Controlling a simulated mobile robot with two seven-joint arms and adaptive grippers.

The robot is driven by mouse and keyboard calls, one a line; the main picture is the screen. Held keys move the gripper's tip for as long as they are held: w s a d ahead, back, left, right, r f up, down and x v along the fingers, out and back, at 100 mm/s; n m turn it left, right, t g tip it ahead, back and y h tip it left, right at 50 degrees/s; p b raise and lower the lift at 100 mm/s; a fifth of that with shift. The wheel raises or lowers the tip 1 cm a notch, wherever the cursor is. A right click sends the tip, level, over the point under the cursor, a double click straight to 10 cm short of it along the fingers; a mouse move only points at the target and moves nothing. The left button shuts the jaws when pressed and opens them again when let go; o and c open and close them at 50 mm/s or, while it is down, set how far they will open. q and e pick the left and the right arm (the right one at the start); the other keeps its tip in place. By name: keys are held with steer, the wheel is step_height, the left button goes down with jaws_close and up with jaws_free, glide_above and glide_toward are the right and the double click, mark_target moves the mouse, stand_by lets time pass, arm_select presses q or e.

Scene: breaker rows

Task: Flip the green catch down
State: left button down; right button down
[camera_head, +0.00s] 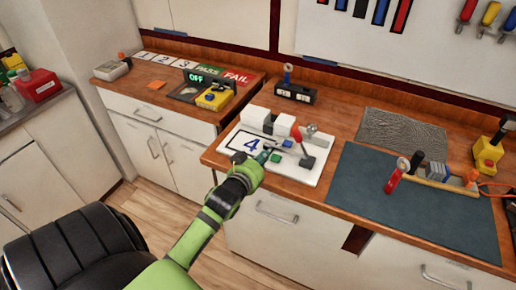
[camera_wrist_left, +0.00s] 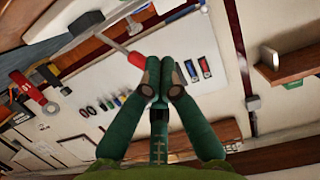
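A white board marked "4" (camera_head: 251,142) lies on the wooden counter and carries several small parts. A small green piece (camera_head: 275,158), which looks like the green catch, sits on the board near a blue piece (camera_head: 287,143). Its exact tilt is too small to tell. My left gripper (camera_head: 266,154) is low over the board, just left of the green piece; I cannot tell whether they touch. The green piece is not clearly visible there. My right gripper is not in view.
A red-and-grey lever (camera_head: 299,136) with a dark foot (camera_head: 308,161) stands on the board close to the gripper. White blocks (camera_head: 257,116) line its back. A dark mat (camera_head: 405,205) lies to the right, and a yellow-and-black device (camera_head: 214,97) to the left.

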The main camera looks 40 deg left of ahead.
arm_select(q)
steer(key=v, duration=0.3)
steer(key=shift+s, duration=0.1)
stand_by(0.5)
steer(key=s+d+f+m+g+h, duration=0.1)
steer(key=s+d+f+g, duration=0.15)
steer(key=f, duration=0.85)
steer(key=s+d+f+g+b, duration=0.15)
steer(key=s+f, duration=0.25)
steer(key=f, duration=0.7)
steer(key=s+d+f+m+g+h, duration=0.1)
steer(key=s+d+f+g, duration=0.25)
steer(key=f, duration=0.65)
steer(key=s+d+f+m+g, duration=0.1)
steer(key=s+f+g, duration=0.1)
steer(key=s+f, duration=0.4)
steer(key=s+d+f+m+g+h, duration=0.1)
steer(key=s+f, duration=0.5)
steer(key=s, duration=0.7)
steer(key=s+d+f+m+g, duration=0.1)
steer(key=s+d+f+g, duration=0.2)
steer(key=s, duration=0.7)
step_height(320, 180, down, 3)
steer(key=shift+d+r, duration=0.1)
steer(key=shift+d, duration=0.05)
